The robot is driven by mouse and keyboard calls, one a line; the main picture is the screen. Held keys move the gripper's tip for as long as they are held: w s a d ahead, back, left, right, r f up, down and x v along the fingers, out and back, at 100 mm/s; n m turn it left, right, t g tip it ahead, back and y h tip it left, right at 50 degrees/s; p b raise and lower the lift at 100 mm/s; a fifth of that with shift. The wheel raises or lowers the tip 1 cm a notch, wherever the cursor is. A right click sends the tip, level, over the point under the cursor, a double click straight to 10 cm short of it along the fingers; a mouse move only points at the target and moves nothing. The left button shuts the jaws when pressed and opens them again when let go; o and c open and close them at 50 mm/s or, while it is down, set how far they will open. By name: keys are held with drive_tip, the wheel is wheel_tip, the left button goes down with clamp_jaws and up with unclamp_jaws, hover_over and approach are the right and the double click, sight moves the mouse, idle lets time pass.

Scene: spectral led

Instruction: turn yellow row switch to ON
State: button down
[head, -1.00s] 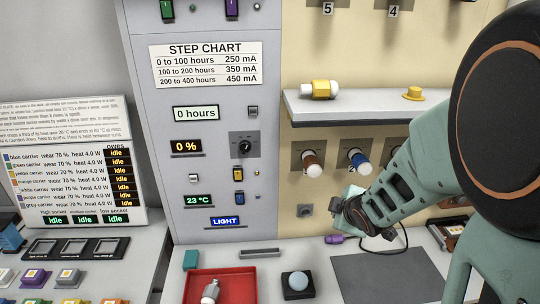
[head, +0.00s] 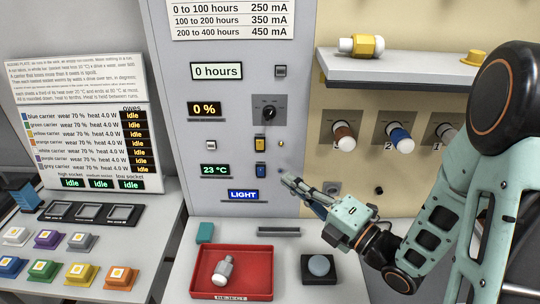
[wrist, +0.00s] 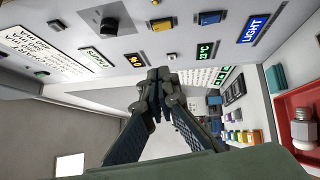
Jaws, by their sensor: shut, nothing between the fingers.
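The yellow row switch (head: 259,144) is a small yellow rocker on the grey panel, with a small yellow lamp beside it on the right. It also shows in the wrist view (wrist: 162,25). A blue switch (head: 260,170) sits below it, and also shows in the wrist view (wrist: 211,17). I cannot tell which way the yellow switch is set. My gripper (head: 288,180) is shut and empty, to the lower right of both switches, apparently touching neither. In the wrist view my closed fingertips (wrist: 158,80) are below the yellow switch in the picture.
A black knob (head: 268,113) stands out above the yellow switch. A lit LIGHT sign (head: 243,195) is below. On the bench are a red reject tray (head: 206,286) and a black button box (head: 333,268). Plug sockets and a shelf (head: 400,67) are to the right.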

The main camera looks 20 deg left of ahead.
sight(263, 149)
drive_tip(key=shift+w+d+r+p+x, duration=0.1)
drive_tip(key=shift+w+d+p+x, duration=0.45)
drive_tip(key=shift+x, duration=1.55)
drive_tip(key=shift+w+a+r+p+x, duration=0.1)
drive_tip(key=shift+w+p+x, duration=0.15)
drive_tip(key=shift+p+x, duration=1.25)
drive_tip(key=shift+w+d+r+p+x, duration=0.15)
drive_tip(key=shift+w+d+x, duration=0.2)
drive_tip(key=shift+x, duration=2.4)
